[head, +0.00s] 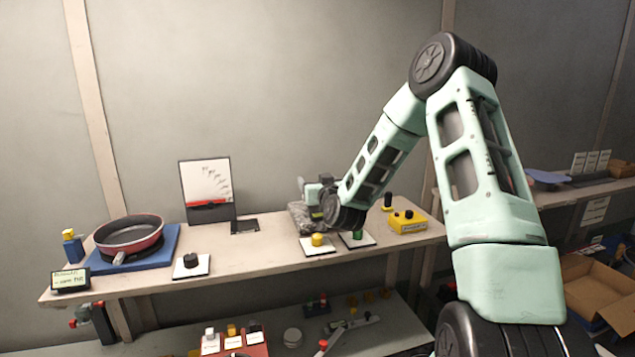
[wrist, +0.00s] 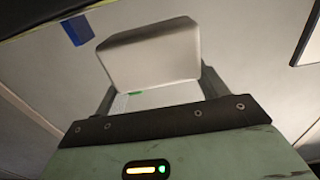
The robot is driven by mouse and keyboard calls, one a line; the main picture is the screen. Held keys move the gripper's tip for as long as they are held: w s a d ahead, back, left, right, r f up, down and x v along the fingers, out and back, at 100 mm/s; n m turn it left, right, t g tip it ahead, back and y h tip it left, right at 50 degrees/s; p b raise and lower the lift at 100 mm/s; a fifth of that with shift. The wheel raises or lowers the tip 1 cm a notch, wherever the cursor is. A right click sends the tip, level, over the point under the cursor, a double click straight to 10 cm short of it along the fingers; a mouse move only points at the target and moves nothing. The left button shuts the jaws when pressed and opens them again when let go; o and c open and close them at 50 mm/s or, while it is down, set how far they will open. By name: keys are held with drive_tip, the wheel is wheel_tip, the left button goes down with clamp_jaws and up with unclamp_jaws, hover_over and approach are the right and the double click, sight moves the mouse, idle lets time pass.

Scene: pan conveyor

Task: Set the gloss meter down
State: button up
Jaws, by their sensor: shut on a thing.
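My gripper (head: 318,192) is at the back of the bench, right of the middle in the head view, small and partly hidden by my arm. In the wrist view, my gripper (wrist: 157,78) is shut on a pale grey, smooth block with rounded edges, which I take to be the gloss meter (wrist: 150,50). The block sits between the two dark fingers. In the head view I cannot clearly make out the held meter. A mottled grey pad (head: 301,217) lies just below and behind the gripper; I cannot tell whether anything touches it.
The bench (head: 270,252) holds a red pan (head: 130,235) on a blue mat (head: 172,243), a dark flat plate (head: 244,226), a standing chart (head: 207,180), knobs on white cards and a yellow box (head: 407,221). Bare bench lies between the black knob (head: 191,260) and yellow knob (head: 317,239).

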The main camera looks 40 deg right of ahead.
drive_tip(key=shift+s+f+b, duration=0.1)
drive_tip(key=shift+f+b, duration=0.35)
drive_tip(key=shift+b, duration=0.05)
drive_tip(key=shift+s+f, duration=0.15)
drive_tip(key=shift+f, duration=0.15)
drive_tip(key=o, duration=1.3)
drive_tip(key=shift+f, duration=0.2)
drive_tip(key=shift+c, duration=0.2)
drive_tip(key=shift+r+p, duration=0.75)
drive_tip(key=shift+p, duration=0.05)
drive_tip(key=b+v, duration=0.7)
drive_tip(key=v, duration=0.4)
drive_tip(key=shift+s+a+r, duration=0.2)
drive_tip(key=shift+s, duration=0.05)
